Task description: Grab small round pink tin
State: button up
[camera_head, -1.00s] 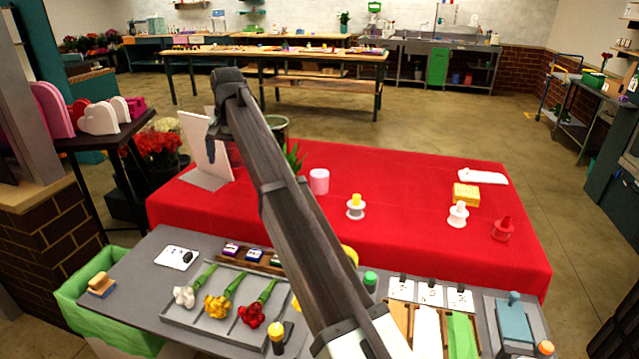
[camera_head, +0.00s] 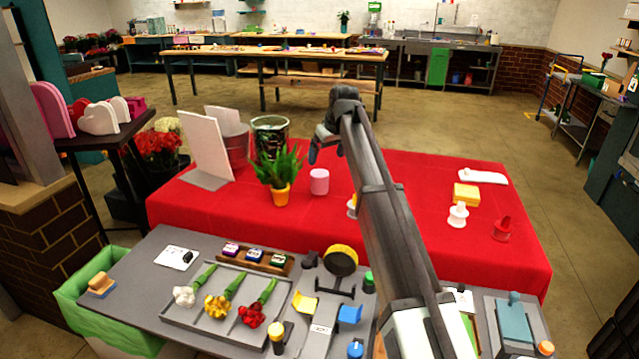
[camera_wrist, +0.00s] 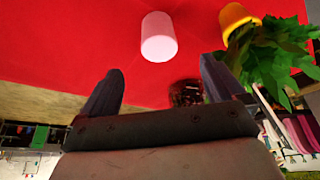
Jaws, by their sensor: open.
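The small round pink tin (camera_head: 319,181) stands upright on the red cloth near the middle of the table. In the wrist view the pink tin (camera_wrist: 158,37) lies beyond my fingertips, centred roughly between them and apart from both. My gripper (camera_head: 318,146) is above the red table, a little behind and above the tin in the head view. In the wrist view my gripper (camera_wrist: 162,72) is open, with nothing between its two fingers.
A potted plant in a yellow pot (camera_head: 281,196) stands just left of the tin. A dark patterned pot (camera_head: 270,135) stands behind the plant. White and red spools (camera_head: 458,214) (camera_head: 503,228) and a yellow block (camera_head: 466,194) are to the right. A white board (camera_head: 205,148) stands at the left.

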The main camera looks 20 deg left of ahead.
aim_at(321, 175)
jog(key=x, duration=0.8)
jog(key=shift+w+f, duration=0.1)
jog(key=shift+f, duration=0.3)
jog(key=shift+x, duration=2.6)
jog(key=shift+w+r, duration=0.1)
jog(key=shift+w, duration=0.05)
jog(key=c, duration=1.1)
jog(key=shift+c, duration=0.2)
jog(key=shift+a+r, duration=0.1)
